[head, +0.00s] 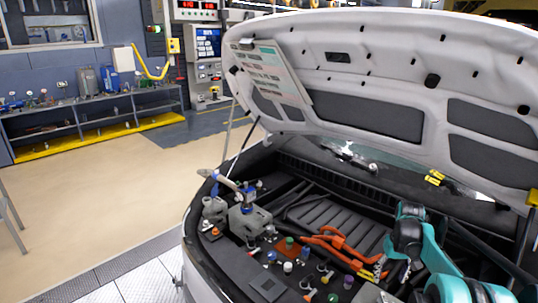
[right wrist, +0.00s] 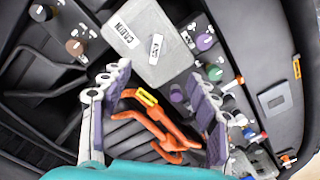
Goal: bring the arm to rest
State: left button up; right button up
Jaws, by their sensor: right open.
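My right arm (head: 408,235) is teal and dark and reaches over the right part of the open engine bay in the head view. In the right wrist view my right gripper (right wrist: 160,75) is open. Its two grey fingers with purple pads stand wide apart, with nothing held between them. Below and between them lie orange cables (right wrist: 150,118) with a yellow label, which also show in the head view (head: 340,245). In the head view the right fingers are small and hard to make out near the bottom edge. My left gripper is not in view.
The raised hood (head: 385,75) hangs above the bay. Several coloured caps (head: 288,266) and a grey reservoir (head: 250,222) crowd the bay's front left. In the wrist view a grey box labelled CABIN (right wrist: 150,40) lies ahead. The floor (head: 95,190) at left is clear; a shelf (head: 90,118) stands behind.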

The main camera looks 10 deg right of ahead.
jog(key=s+a+r+n+t+b, duration=0.15)
jog(key=s+a, duration=0.25)
jog(key=a, duration=0.4)
jog(key=s+a+r+m+t+b, duration=0.1)
jog(key=s+a+r+b, duration=0.15)
jog(key=a, duration=0.55)
jog(key=s+a+f+n+t+b, duration=0.1)
jog(key=s+a+f+t+b, duration=0.2)
jog(key=s+a, duration=0.9)
notch_tip(320, 180, down, 3)
jog(key=shift+s+a+f+n+t, duration=0.2)
jog(key=shift+s+n+t, duration=0.15)
jog(key=shift+s+t, duration=0.55)
jog(key=shift+s+g, duration=0.2)
jog(key=shift+g, duration=0.05)
